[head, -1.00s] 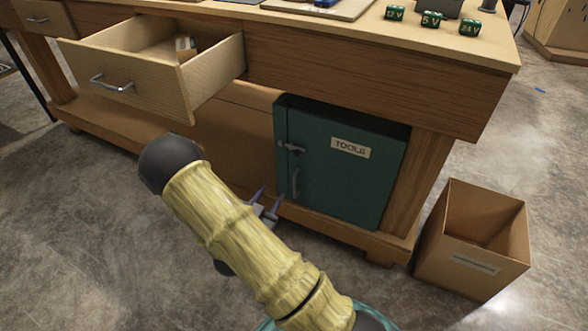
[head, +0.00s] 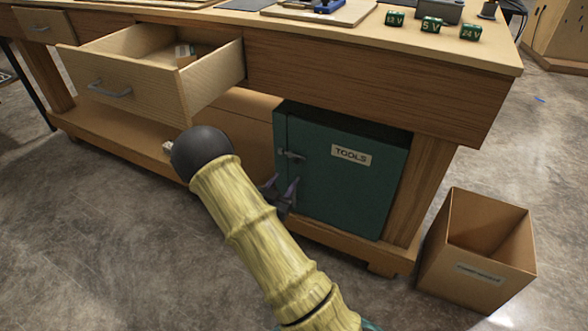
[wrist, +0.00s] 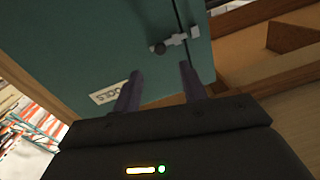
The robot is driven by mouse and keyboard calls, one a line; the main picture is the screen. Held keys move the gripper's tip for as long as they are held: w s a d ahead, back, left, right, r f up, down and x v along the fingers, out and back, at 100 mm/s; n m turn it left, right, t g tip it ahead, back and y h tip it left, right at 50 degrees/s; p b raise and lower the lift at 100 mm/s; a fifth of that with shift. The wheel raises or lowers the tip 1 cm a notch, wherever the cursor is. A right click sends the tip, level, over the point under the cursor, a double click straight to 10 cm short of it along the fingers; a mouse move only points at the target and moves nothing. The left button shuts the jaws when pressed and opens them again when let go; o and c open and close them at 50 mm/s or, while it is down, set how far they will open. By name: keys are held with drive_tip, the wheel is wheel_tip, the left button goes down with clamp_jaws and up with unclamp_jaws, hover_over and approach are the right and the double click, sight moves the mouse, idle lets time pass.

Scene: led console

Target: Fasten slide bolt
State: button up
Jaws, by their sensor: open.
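The slide bolt (head: 291,155) is a small grey metal bolt on the left edge of the green tool cabinet's door (head: 340,185). The door carries a TOOLS label (head: 351,155) and looks closed. In the wrist view the bolt (wrist: 175,44) has a dark round knob at its left end and lies near the door's edge. My gripper (head: 280,190) is open and empty, just below the bolt in the head view. In the wrist view its two fingers (wrist: 160,88) point toward the cabinet, apart from the bolt. My arm hides the cabinet's lower left surroundings.
An open drawer (head: 125,90) juts out at the upper left with a small box inside. A cardboard box (head: 480,250) stands on the floor at the right. The workbench top (head: 400,35) carries several green voltage blocks. The floor before the cabinet is clear.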

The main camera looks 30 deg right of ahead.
sight(296, 162)
drive_tip(key=b+x, duration=0.2)
drive_tip(key=x, duration=0.6)
drive_tip(key=shift+w+d, duration=0.25)
clamp_jaws()
